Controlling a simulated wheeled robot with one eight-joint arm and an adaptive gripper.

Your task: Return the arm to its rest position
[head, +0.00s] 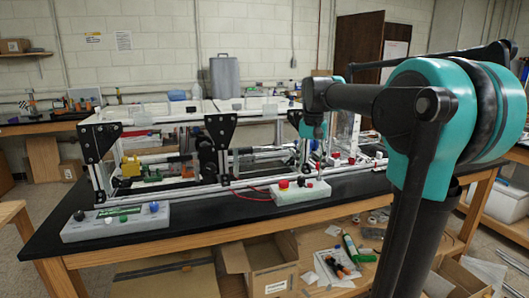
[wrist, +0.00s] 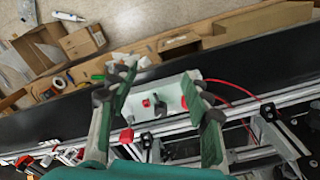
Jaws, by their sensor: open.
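My arm shows in teal and black on the right of the head view. It reaches over the black-topped bench to the extrusion frame (head: 180,195). In the wrist view my gripper (wrist: 156,84) has its two fingers spread apart, with nothing held between them. A light grey control box (wrist: 165,92) with red and black knobs shows below the gap between the fingers. That box (head: 302,198) sits on the bench in front of the frame in the head view. In the head view the gripper is small and its fingers are hard to make out.
Another grey control box (head: 115,222) with coloured knobs stands at the bench's left front. A red cable (wrist: 232,88) runs from the nearer box toward the frame rails. Cardboard boxes (head: 262,265) and tools lie on the shelf below. The air above the bench front is clear.

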